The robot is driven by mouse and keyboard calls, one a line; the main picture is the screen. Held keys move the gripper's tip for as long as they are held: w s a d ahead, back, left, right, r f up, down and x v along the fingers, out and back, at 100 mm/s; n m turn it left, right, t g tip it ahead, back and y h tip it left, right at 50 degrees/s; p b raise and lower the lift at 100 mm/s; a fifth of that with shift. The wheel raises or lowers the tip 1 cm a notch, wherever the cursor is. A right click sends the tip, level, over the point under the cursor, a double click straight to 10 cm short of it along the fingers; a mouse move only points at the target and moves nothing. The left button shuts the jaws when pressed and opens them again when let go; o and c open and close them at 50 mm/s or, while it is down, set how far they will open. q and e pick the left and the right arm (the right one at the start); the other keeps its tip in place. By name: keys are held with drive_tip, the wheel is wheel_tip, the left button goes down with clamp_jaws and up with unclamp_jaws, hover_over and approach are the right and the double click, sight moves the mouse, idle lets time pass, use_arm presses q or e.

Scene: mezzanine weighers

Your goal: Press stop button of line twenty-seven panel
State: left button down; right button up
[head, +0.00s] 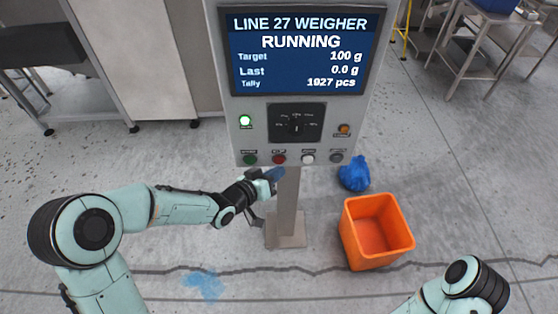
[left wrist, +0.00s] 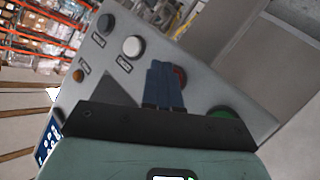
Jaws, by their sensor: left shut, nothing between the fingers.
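The line 27 panel (head: 243,100) stands on a post, and its screen (head: 300,50) reads "LINE 27 WEIGHER RUNNING". A red button (head: 279,159) sits in its bottom row, between a green button (head: 250,159) and a white button (head: 308,158). My left gripper (head: 273,175) is shut and empty, just below the red button in the head view. In the left wrist view, the shut blue fingers (left wrist: 163,86) partly cover the red button (left wrist: 180,76); I cannot tell whether they touch it. My right gripper is out of view.
A green lamp (head: 245,121) is lit on the panel, left of a rotary dial (head: 296,123). An orange bin (head: 376,230) and a blue crumpled item (head: 354,173) are on the floor right of the post. A metal table (head: 480,50) stands at the back right.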

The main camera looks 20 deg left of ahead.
use_arm(q)
drive_tip(key=shift+w, duration=0.15)
drive_tip(key=shift+w+a, duration=0.1)
drive_tip(key=shift+w, duration=0.2)
drive_tip(key=shift+w+a, duration=0.15)
drive_tip(key=shift+w, duration=0.2)
idle(0.8)
drive_tip(key=shift+s, duration=0.1)
drive_tip(key=shift+s+d, duration=0.25)
drive_tip(key=shift+s, duration=0.45)
drive_tip(key=shift+s+d+b, duration=0.25)
drive_tip(key=shift+s+b, duration=0.1)
drive_tip(key=shift+s, duration=0.45)
drive_tip(key=shift+s+d+b, duration=0.2)
drive_tip(key=shift+s+b, duration=0.15)
drive_tip(key=shift+s, duration=0.45)
drive_tip(key=shift+s+d+b, duration=0.25)
drive_tip(key=shift+s+b, duration=0.1)
drive_tip(key=shift+s, duration=0.45)
